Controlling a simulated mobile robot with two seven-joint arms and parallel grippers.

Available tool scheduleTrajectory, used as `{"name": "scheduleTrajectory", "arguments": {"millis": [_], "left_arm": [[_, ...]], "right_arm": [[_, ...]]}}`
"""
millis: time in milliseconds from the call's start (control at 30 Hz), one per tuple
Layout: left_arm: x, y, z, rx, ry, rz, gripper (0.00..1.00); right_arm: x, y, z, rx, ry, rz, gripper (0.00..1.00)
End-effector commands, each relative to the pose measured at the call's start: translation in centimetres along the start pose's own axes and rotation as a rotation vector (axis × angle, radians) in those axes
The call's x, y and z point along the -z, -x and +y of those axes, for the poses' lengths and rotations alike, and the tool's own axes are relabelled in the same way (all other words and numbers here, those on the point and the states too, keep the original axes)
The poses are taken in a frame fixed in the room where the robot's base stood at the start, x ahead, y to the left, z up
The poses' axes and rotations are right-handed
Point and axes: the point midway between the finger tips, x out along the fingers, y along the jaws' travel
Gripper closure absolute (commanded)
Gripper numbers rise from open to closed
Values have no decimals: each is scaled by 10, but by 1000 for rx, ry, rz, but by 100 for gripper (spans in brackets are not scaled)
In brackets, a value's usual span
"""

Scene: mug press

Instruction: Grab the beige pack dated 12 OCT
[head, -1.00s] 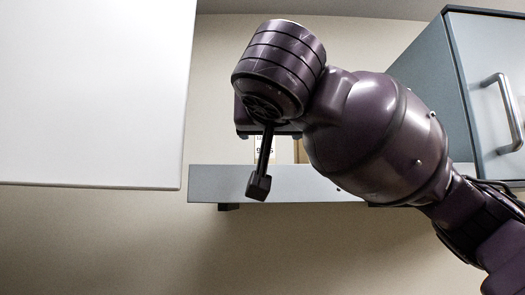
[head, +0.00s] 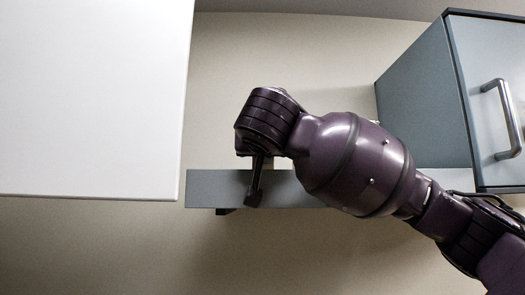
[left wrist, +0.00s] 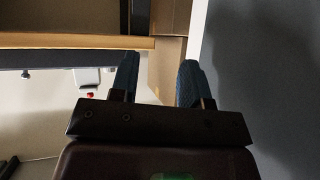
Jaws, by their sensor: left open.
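An arm of mine comes in from the right in the head view, and one dark finger of my right gripper (head: 255,182) hangs in front of the grey shelf. Its opening does not show. My left gripper (left wrist: 159,80) is open in the left wrist view, with brown box-like surfaces (left wrist: 168,66) beyond and between its fingers. No date is readable on them, so I cannot tell whether they are the beige pack. In the head view the arm hides most of what stands on the shelf; a small beige sliver (head: 283,163) shows behind the hand.
The grey shelf (head: 218,188) runs along the wall. A blue-grey cabinet (head: 425,95) with a bar handle stands right; a large white panel (head: 90,100) fills the left. In the left wrist view a wood-edged board (left wrist: 60,41) lies left and a dark grey panel (left wrist: 265,70) right.

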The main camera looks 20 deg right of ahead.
Motion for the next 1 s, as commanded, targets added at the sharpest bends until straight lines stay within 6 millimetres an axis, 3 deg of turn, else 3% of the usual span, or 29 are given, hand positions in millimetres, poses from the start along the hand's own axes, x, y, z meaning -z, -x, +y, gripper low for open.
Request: {"name": "scheduleTrajectory", "arguments": {"millis": [267, 700, 1000], "left_arm": [[0, 0, 0, 0, 0, 0, 57], [-5, 3, 0, 2, 1, -11, 57], [-5, 3, 0, 1, 1, -11, 57]], "right_arm": [[-1, -4, 0, -1, 0, -1, 28], [-1, -3, 0, 0, 0, -1, 93], [4, -3, 0, 0, -2, 2, 93]]}}
